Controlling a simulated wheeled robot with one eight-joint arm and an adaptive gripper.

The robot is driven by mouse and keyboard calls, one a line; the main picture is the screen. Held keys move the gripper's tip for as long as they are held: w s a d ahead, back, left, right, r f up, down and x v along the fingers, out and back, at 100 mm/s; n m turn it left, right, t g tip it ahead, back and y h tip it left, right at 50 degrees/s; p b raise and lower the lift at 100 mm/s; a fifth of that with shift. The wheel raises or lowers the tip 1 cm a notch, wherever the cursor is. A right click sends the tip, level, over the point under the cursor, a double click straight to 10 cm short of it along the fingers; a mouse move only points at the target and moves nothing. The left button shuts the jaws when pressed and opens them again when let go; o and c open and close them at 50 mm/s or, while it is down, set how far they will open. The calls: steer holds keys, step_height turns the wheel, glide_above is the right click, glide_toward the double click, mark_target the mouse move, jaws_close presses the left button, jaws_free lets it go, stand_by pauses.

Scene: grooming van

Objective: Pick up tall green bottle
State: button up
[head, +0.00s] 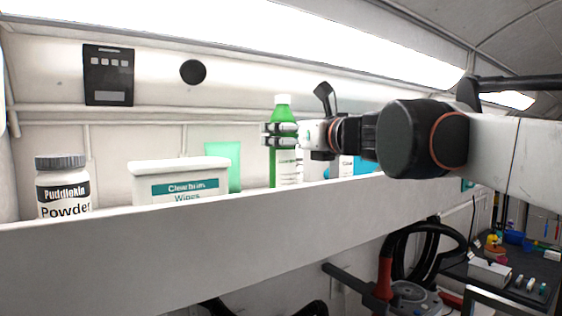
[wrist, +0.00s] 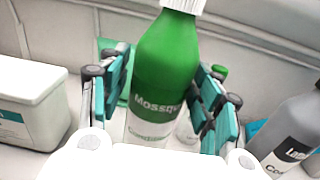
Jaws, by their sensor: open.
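The tall green bottle (head: 284,160) with a white cap stands upright on the shelf in the head view. In the wrist view the green bottle (wrist: 165,75) fills the middle, its label partly readable as "Moss". My gripper (head: 280,135) comes in from the right at the bottle's upper part. In the wrist view my gripper (wrist: 163,100) is open, with one teal-padded finger on each side of the bottle. A gap shows between the bottle and the right finger; contact on the left cannot be told. The bottle's lower end is hidden behind the shelf's front lip in the head view.
A wipes box (head: 180,166) and a powder jar (head: 63,190) stand left on the shelf. A pale green item (head: 223,160) stands behind the box. A grey bottle (wrist: 290,130) is close to the right finger. The shelf's front lip (head: 200,245) runs along the front.

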steer(key=shift+x, duration=2.65)
steer(key=shift+f, duration=0.15)
steer(key=shift+d, duration=0.1)
steer(key=shift+c, duration=0.5)
jaws_close()
